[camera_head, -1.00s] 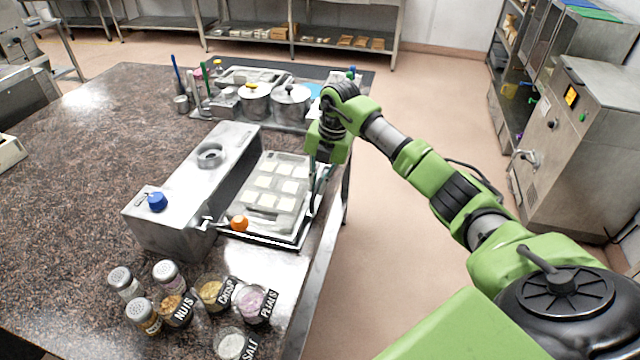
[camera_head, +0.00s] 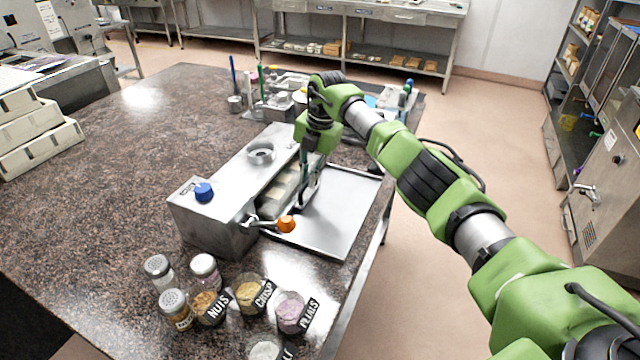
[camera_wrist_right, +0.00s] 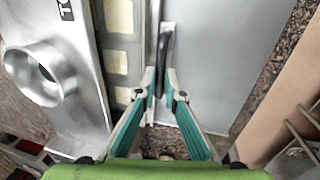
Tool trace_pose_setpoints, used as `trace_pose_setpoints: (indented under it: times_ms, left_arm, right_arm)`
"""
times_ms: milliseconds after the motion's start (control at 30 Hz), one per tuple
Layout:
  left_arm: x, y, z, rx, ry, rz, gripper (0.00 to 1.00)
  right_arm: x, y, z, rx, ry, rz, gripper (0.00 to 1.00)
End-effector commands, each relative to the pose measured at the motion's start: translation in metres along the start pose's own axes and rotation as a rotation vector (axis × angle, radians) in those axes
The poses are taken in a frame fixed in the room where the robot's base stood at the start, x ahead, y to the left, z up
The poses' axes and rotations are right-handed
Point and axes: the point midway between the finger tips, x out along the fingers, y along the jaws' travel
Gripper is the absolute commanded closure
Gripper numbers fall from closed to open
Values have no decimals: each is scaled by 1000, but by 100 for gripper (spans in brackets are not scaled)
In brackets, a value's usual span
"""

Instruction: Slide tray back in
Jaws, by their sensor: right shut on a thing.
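The tray (camera_head: 279,189) with pale square pieces lies mostly inside the side opening of the grey metal machine (camera_head: 225,190). Only a strip of it shows; the rest is hidden. In the right wrist view a strip of the tray (camera_wrist_right: 119,40) shows beside the machine. A dark upright handle (camera_wrist_right: 166,42) stands along its outer edge. My right gripper (camera_head: 303,203) comes down at this edge; in the wrist view its fingers (camera_wrist_right: 160,84) are closed on the handle. A bare metal plate (camera_head: 340,210) lies to the right of the tray. My left gripper is not in view.
An orange-knobbed lever (camera_head: 286,224) sticks out at the machine's front corner. Several jars, one the petals jar (camera_head: 291,311), stand in front. Pots and tools (camera_head: 275,100) stand behind. The counter's right edge is close to the plate.

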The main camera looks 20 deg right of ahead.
Motion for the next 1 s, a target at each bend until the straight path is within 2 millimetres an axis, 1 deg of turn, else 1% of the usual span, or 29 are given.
trace_pose_setpoints:
  times_ms: [33, 100, 300, 500, 867, 900, 933, 967, 1000]
  left_arm:
    - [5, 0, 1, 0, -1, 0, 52]
    - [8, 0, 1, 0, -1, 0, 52]
    - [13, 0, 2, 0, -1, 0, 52]
    - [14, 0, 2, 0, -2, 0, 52]
    - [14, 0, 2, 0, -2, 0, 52]
    - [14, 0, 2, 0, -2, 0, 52]
    - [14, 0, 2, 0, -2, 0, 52]
    - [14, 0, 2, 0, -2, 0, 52]
    - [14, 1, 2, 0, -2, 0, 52]
  right_arm:
    - [1, 6, 0, 0, -3, 4, 100]
    - [2, 11, 0, -1, -3, 4, 100]
    - [3, 21, 1, 0, -4, 2, 100]
    - [3, 26, 1, -1, -3, 4, 100]
    - [2, 28, 1, -1, -4, 8, 100]
    - [2, 28, 1, -1, -4, 9, 86]
    - [2, 28, 1, -1, -4, 9, 78]
    - [2, 28, 1, -1, -4, 9, 74]
    - [3, 27, 0, -1, -4, 8, 74]
